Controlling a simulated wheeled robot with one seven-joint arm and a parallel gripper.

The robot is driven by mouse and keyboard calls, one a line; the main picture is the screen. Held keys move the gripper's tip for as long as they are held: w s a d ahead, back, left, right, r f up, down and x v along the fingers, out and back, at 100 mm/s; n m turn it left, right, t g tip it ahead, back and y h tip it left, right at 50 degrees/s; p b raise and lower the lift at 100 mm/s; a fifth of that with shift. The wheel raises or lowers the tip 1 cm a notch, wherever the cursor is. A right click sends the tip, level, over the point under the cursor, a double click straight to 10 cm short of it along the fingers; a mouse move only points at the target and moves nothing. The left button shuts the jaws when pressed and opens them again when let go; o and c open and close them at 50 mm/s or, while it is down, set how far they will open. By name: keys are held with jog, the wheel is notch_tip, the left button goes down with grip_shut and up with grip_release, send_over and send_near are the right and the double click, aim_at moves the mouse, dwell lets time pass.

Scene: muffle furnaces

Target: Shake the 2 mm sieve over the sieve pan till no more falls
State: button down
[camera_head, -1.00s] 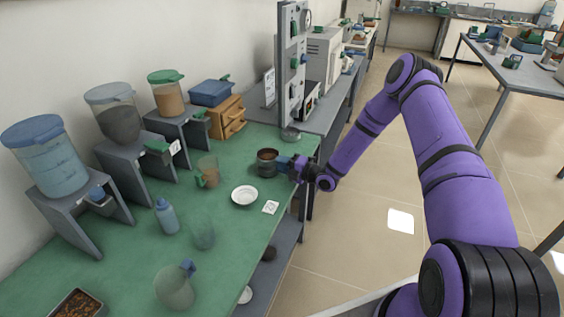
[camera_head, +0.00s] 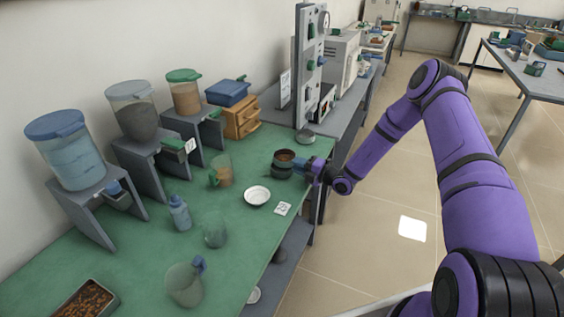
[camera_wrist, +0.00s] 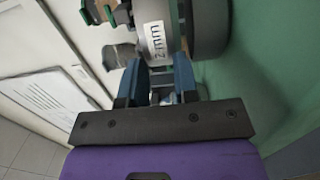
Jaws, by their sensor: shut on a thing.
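The 2 mm sieve (camera_head: 285,155) is a dark round vessel with brown material in it. My gripper (camera_head: 301,166) is shut on its side, from the right. In the wrist view my blue fingers (camera_wrist: 160,68) close on the sieve (camera_wrist: 157,38), which bears a white "2 mm" label. A dark round sieve pan (camera_head: 281,172) is directly below the sieve on the green bench; a grey curved wall beside the label (camera_wrist: 210,28) seems to be this pan. I cannot tell whether sieve and pan touch. The pan's inside is hidden.
Several hoppers line the wall. A grey upright panel (camera_head: 306,70) stands behind. The bench's right edge is close to my gripper.

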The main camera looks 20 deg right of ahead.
dwell(0.3)
jog(key=shift+a, duration=1.25)
jog(key=shift+d, duration=1.25)
jog(key=shift+d, duration=0.1)
jog(key=shift+a, duration=1.3)
jog(key=shift+d, duration=1.3)
